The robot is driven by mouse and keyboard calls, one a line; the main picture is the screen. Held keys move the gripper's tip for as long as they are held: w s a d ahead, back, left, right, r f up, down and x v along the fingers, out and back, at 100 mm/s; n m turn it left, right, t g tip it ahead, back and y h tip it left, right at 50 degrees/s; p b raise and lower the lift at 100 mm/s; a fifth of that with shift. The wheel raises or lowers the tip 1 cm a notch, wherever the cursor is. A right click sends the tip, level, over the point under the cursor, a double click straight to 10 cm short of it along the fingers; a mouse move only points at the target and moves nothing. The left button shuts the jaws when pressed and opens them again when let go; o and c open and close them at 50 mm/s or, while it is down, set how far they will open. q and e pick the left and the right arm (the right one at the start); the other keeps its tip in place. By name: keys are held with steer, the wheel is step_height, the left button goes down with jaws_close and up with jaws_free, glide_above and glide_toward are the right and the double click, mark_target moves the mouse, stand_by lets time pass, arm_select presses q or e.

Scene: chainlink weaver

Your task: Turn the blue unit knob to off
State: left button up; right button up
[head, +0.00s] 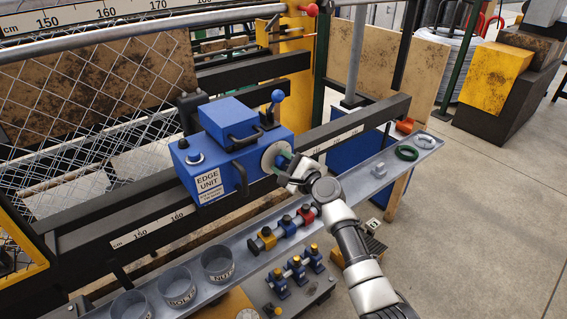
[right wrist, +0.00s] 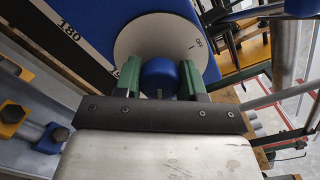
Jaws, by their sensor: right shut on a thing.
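The blue edge unit (head: 212,180) sits on the dark rail, with its label facing me. On its right end is a round pale dial (head: 270,153), which also shows in the right wrist view (right wrist: 138,36). The blue knob (right wrist: 159,73) stands out from the dial. My right gripper (head: 288,163) is at this dial. In the right wrist view its green fingers (right wrist: 160,80) are shut on the knob, one on each side. My left gripper is not in view.
A blue-ball lever (head: 277,97) stands on top of the unit. Chain-link mesh (head: 90,90) hangs at the left. Open floor lies to the right.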

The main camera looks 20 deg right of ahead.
steer(key=shift+f+n+b, duration=0.1)
steer(key=shift+n+b, duration=0.2)
steer(key=shift+n, duration=0.2)
steer(key=shift+n+b, duration=0.5)
steer(key=shift+n, duration=0.6)
steer(key=n+b, duration=0.1)
steer(key=n, duration=0.1)
steer(key=shift+n+h, duration=0.3)
steer(key=n+b, duration=0.1)
steer(key=n, duration=0.5)
steer(key=shift+b, duration=0.35)
steer(key=n+h, duration=0.1)
steer(key=n, duration=0.4)
steer(key=shift+b, duration=0.3)
steer(key=n, duration=0.5)
steer(key=shift+n, duration=0.7)
steer(key=o, duration=0.9)
steer(key=shift+r, duration=0.2)
